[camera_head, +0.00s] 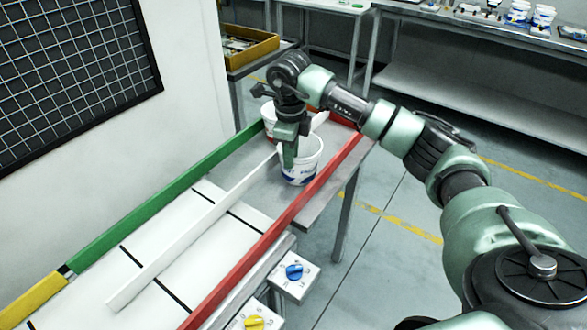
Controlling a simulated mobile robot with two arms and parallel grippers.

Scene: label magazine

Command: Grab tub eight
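A white tub (302,172) with blue print stands upright near the far end of the table, beside the red rail. A second white tub (269,115) stands behind it to the left, partly hidden by my gripper. No number is legible on either, so I cannot tell which is tub eight. My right gripper (288,158) points down at the left rim of the nearer tub, its fingers overlapping the wall. I cannot tell whether they are closed on it. My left gripper is out of view.
A green rail (165,200), a white divider (195,225) and a red rail (275,230) run along the table. Boxes with a blue knob (294,271) and a yellow knob (254,323) sit at its right side. A bench with more tubs (542,16) stands at the back right.

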